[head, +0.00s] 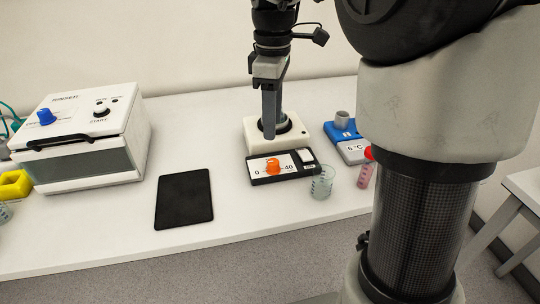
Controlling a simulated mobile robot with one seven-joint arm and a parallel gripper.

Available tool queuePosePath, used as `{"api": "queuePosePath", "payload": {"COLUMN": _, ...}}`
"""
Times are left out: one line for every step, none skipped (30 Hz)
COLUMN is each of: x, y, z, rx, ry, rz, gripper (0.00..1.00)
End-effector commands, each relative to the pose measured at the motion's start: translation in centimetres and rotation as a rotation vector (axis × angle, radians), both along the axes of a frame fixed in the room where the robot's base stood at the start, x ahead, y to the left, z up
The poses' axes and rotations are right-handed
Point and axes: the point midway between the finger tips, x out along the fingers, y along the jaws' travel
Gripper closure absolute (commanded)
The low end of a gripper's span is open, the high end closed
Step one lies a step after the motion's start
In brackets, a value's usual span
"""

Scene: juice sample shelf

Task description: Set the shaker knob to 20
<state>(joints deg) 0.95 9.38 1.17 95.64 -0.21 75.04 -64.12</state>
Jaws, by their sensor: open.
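The shaker (258,141) is a white box with a dark round platform on top, near the middle of the bench. Its black-edged front panel bears a dial marked 0 at left and 40 at right. The orange knob (273,167) sits between these marks; its exact setting is too small to read. My gripper (269,134) is open and points down over the shaker's top, behind the knob and apart from it. I see the fingers nearly edge-on, one overlapping the other, and they hide part of the platform.
A beaker (322,182) stands close to the panel's right, with a red-capped tube (366,168) beyond. A black mat (184,199) lies front left; a white box with a blue knob (82,135) stands at left. Bench between is clear.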

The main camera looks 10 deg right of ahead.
Motion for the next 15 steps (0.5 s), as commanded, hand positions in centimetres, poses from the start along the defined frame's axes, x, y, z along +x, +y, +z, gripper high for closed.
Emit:
{"api": "queuePosePath", "payload": {"x": -0.1, "y": 0.0, "z": -1.5, "rx": -0.001, "ry": 0.004, "rz": 0.000, "gripper": 0.58}}
{"api": "queuePosePath", "payload": {"x": -0.1, "y": 0.0, "z": -2.2, "rx": 0.000, "ry": 0.002, "rz": 0.000, "gripper": 0.58}}
{"api": "queuePosePath", "payload": {"x": -0.1, "y": 0.0, "z": -3.0, "rx": 0.000, "ry": 0.003, "rz": -0.001, "gripper": 0.58}}
{"api": "queuePosePath", "payload": {"x": -0.1, "y": 0.0, "z": -3.7, "rx": 0.000, "ry": 0.002, "rz": -0.001, "gripper": 0.58}}
{"api": "queuePosePath", "payload": {"x": -0.1, "y": 0.0, "z": -4.4, "rx": 0.000, "ry": 0.003, "rz": -0.001, "gripper": 0.58}}
{"api": "queuePosePath", "payload": {"x": -0.1, "y": 0.0, "z": -5.2, "rx": 0.000, "ry": 0.002, "rz": -0.001, "gripper": 0.58}}
{"api": "queuePosePath", "payload": {"x": -0.1, "y": 0.0, "z": -5.9, "rx": -0.001, "ry": 0.004, "rz": -0.001, "gripper": 0.58}}
{"api": "queuePosePath", "payload": {"x": -0.1, "y": 0.0, "z": -6.5, "rx": 0.000, "ry": 0.003, "rz": -0.001, "gripper": 0.58}}
{"api": "queuePosePath", "payload": {"x": -0.1, "y": 0.0, "z": -7.2, "rx": 0.000, "ry": 0.002, "rz": -0.001, "gripper": 0.58}}
{"api": "queuePosePath", "payload": {"x": -0.1, "y": 0.0, "z": -7.7, "rx": 0.000, "ry": 0.003, "rz": -0.001, "gripper": 0.58}}
{"api": "queuePosePath", "payload": {"x": -0.1, "y": 0.0, "z": -8.2, "rx": 0.000, "ry": 0.001, "rz": -0.001, "gripper": 0.58}}
{"api": "queuePosePath", "payload": {"x": -0.1, "y": 0.0, "z": -8.7, "rx": 0.000, "ry": 0.001, "rz": -0.001, "gripper": 0.58}}
{"api": "queuePosePath", "payload": {"x": 0.0, "y": 0.0, "z": -9.1, "rx": 0.000, "ry": 0.001, "rz": -0.001, "gripper": 0.58}}
{"api": "queuePosePath", "payload": {"x": 0.0, "y": 0.0, "z": -9.5, "rx": 0.000, "ry": 0.001, "rz": -0.001, "gripper": 0.58}}
{"api": "queuePosePath", "payload": {"x": 0.0, "y": 0.0, "z": -9.9, "rx": 0.000, "ry": 0.001, "rz": -0.001, "gripper": 0.58}}
